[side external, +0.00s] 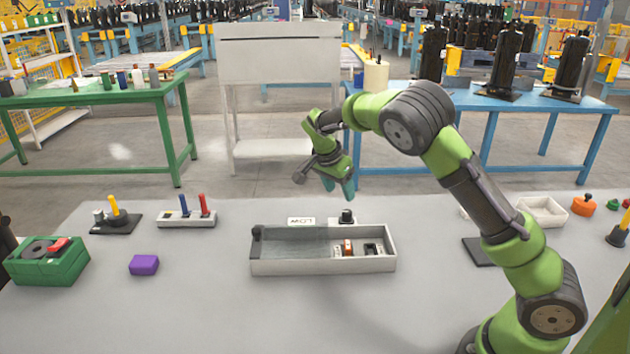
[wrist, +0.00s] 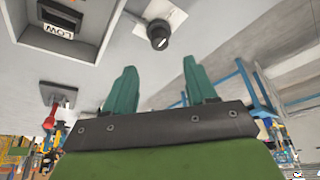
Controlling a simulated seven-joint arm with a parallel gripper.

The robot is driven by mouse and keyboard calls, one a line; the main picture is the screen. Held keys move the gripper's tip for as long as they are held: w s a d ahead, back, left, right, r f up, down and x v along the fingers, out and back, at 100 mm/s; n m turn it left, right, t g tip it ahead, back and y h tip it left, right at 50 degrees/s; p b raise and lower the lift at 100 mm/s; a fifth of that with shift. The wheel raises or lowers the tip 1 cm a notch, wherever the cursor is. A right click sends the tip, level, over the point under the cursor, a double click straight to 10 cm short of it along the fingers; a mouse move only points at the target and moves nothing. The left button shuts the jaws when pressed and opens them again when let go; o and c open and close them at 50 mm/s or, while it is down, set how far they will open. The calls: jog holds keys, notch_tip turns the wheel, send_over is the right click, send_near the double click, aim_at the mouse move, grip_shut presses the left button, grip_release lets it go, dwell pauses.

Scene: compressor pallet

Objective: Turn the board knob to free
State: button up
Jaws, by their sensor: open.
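The board knob (side external: 346,216) is small and black and stands just behind the long grey tray, right of a white label. In the wrist view a black knob (wrist: 158,38) with a light mark sits at the edge of a pale plate (wrist: 172,13). No setting word is readable beside it. My gripper (side external: 338,188) is open and empty, raised above and slightly left of the knob in the side view. In the wrist view its two teal fingers (wrist: 160,72) are apart, with the knob beyond their tips; nothing is between them.
The long tray (side external: 322,267) has a sliding-looking translucent cover and small parts inside. A purple block (side external: 144,265), a green fixture (side external: 45,272) and a base with blue and red handles (side external: 187,219) stand left. The grey table front is clear.

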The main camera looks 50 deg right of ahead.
aim_at(347, 212)
jog(key=x, duration=0.9)
jog(key=shift+f, duration=0.1)
jog(key=c, duration=1)
jog(key=shift+c, duration=0.2)
